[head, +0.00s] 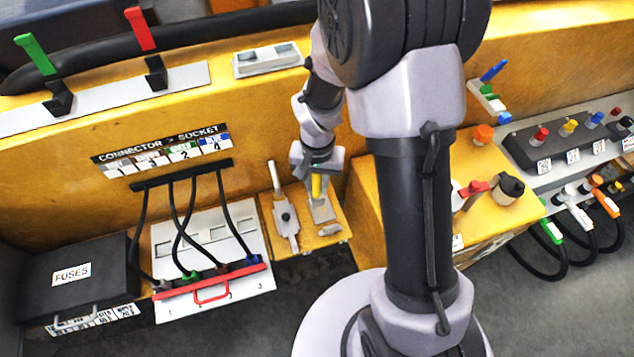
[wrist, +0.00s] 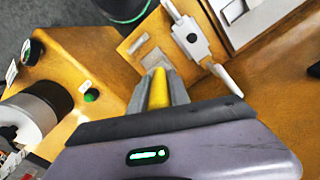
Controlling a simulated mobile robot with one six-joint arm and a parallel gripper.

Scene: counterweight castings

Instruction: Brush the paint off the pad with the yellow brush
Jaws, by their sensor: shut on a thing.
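My gripper (head: 317,172) is shut on the yellow brush (head: 316,187), which points down. In the wrist view the yellow brush (wrist: 159,90) shows between the two grey fingers of my gripper (wrist: 158,86). A light grey plate, which looks like the pad (head: 322,212), lies on the small yellow ledge just below the brush. In the wrist view part of the pad (wrist: 155,59) shows just beyond the fingertips. The brush's tip is hidden, so I cannot tell whether it touches the pad. Paint on the pad cannot be made out.
A grey handled switch (head: 285,217) stands left of the pad, and a small grey piece (head: 330,230) lies in front of it. The connector panel (head: 205,245) with black cables is further left. A yellow block with a red lever (head: 474,188) is at right.

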